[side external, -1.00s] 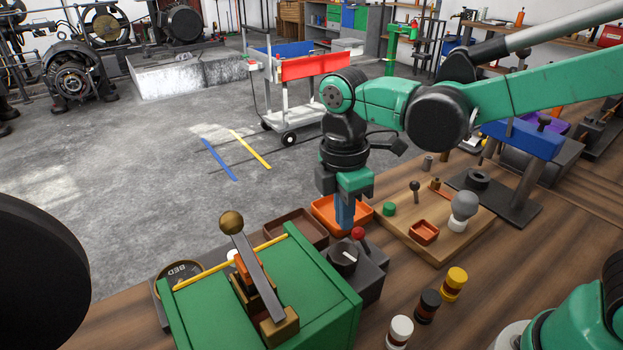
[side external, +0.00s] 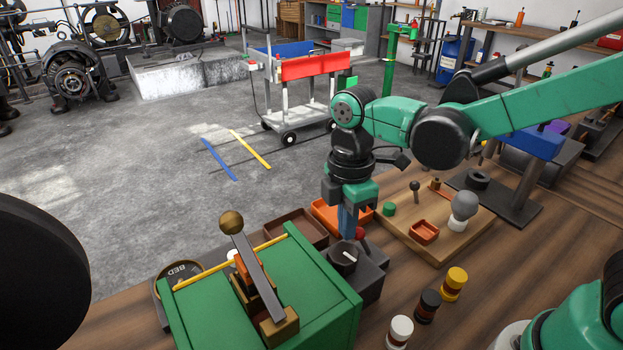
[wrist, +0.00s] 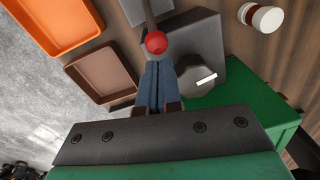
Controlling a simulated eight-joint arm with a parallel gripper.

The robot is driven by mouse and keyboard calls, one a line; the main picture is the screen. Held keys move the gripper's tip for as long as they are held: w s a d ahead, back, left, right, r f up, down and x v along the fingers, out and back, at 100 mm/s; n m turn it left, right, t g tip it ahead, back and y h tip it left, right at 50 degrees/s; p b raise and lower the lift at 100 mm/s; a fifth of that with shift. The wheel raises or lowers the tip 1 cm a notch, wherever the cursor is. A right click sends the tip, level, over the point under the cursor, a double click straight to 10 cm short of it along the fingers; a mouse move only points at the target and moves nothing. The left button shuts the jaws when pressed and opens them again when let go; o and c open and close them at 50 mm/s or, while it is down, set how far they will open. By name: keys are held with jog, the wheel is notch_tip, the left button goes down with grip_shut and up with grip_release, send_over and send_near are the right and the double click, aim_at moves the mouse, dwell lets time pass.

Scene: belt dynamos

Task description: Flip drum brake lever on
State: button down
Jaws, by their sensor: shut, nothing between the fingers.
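A small lever with a red ball knob (side external: 360,234) stands on a dark grey box (side external: 369,274) that also carries a black dial. My gripper (side external: 348,236) points down beside this knob, its blue fingers shut and empty. In the wrist view the fingertips (wrist: 157,64) lie right by the red ball (wrist: 156,42); I cannot tell whether they touch. A larger lever with a brass ball (side external: 231,222) and a flat grey bar leans on the green housing (side external: 325,290). No label shows which one is the drum brake lever.
A brown tray (side external: 297,229) and an orange tray (side external: 327,212) lie behind the grey box. A wooden board (side external: 455,243) with small parts is to the right. White, black and yellow capped posts (side external: 400,331) stand in front. Bare wood lies between them.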

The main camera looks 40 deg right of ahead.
jog(key=shift+d+r+y, duration=0.2)
jog(key=shift+d+y, duration=0.2)
jog(key=shift+d, duration=0.05)
jog(key=shift+d+r+y, duration=0.25)
jog(key=shift+d+y, duration=0.5)
jog(key=shift+y, duration=0.15)
jog(key=d, duration=0.5)
jog(key=shift+d, duration=0.3)
jog(key=shift+r, duration=0.75)
jog(key=shift+r, duration=0.1)
jog(key=d+r, duration=0.6)
jog(key=r, duration=0.1)
jog(key=shift+w+d+r, duration=0.25)
